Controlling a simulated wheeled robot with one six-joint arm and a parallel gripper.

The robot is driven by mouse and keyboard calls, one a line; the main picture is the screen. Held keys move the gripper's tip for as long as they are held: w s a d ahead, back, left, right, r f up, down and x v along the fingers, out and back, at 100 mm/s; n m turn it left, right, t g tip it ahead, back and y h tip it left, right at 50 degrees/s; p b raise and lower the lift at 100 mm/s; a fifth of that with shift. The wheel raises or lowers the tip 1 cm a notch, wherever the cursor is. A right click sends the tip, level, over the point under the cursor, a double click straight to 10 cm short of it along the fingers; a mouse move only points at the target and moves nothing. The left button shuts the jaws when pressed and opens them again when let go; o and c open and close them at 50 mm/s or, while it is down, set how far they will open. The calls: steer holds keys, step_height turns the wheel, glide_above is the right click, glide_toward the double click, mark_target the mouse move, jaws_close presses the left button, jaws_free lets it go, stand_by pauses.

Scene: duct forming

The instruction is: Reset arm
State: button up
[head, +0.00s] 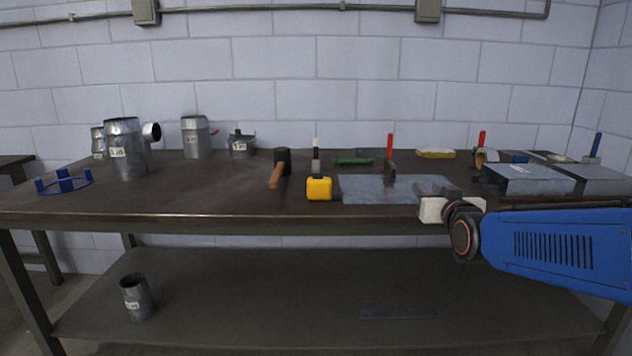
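My blue arm reaches in from the right edge in the head view, with a black wrist joint and a white block at its end. My gripper (436,187) is the grey part just beyond the white block. It is over the right end of a flat sheet of metal (375,188) on the workbench. My wrist hides part of the gripper, and its fingers are too small and blurred to tell open from shut. I see no object clearly held in it. I cannot tell whether it touches the sheet.
The dark workbench (225,200) holds a yellow tape measure (319,188), a mallet (280,168), a red-handled hammer (390,150) and a green tool (353,162). Metal duct pieces (126,148) stand left; rectangular ducts (528,180) lie right, near my arm. A metal cylinder (137,298) stands on the lower shelf.

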steer(key=s+f+g, duration=0.4)
steer(key=s+f, duration=0.2)
steer(key=s, duration=0.5)
steer(key=s+f+g, duration=0.4)
steer(key=s+f, duration=0.2)
steer(key=s, duration=0.5)
steer(key=s+d+f+g, duration=0.1)
steer(key=s+f+g, duration=0.3)
steer(key=s+f, duration=0.3)
steer(key=s, duration=0.4)
steer(key=shift+s, duration=0.3)
